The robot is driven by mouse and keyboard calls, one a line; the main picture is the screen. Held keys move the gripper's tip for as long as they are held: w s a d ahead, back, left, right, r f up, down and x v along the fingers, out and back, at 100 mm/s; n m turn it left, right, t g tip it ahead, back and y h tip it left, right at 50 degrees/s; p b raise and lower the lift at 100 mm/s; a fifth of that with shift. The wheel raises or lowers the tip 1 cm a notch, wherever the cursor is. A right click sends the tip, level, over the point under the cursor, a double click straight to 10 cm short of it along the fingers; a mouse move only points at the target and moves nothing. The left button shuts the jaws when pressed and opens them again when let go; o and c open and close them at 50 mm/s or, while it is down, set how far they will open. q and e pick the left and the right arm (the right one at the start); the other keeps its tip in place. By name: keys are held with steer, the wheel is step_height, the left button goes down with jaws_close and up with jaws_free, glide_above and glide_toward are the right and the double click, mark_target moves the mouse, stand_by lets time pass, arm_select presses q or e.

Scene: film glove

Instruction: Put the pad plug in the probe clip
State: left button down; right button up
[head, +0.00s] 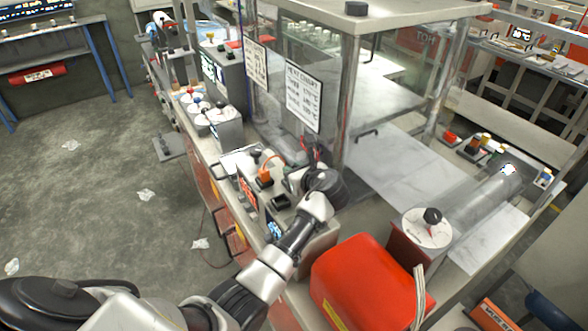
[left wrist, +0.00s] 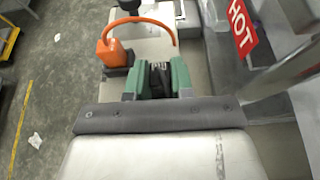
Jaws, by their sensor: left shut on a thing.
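My left gripper (head: 289,184) reaches over the narrow bench beside the clear-walled booth. In the left wrist view its two green fingers (left wrist: 158,80) are shut on a small dark ribbed piece, the pad plug (left wrist: 159,77). Most of the plug is hidden between the fingers. An orange body (head: 265,175) with a curved orange lead stands on a dark base just left of the gripper. It also shows in the left wrist view (left wrist: 114,50), ahead and slightly left of the fingers, apart from them. I cannot tell which part is the probe clip. My right gripper is not in view.
A small black block (head: 281,202) sits on the bench below the gripper. Clear booth walls and a metal post (head: 347,90) stand close on the right. A red rounded housing (head: 362,285) fills the near bench. A red HOT sign (left wrist: 241,25) hangs right of the fingers.

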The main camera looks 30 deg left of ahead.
arm_select(q)
steer(key=shift+f, duration=0.15)
steer(key=c, duration=1)
jaws_free()
steer(key=shift+d, duration=0.1)
steer(key=b+v, duration=0.2)
steer(key=v, duration=0.9)
steer(key=shift+w, duration=0.1)
steer(key=shift+s+d+r, duration=0.25)
steer(key=shift+d, duration=0.15)
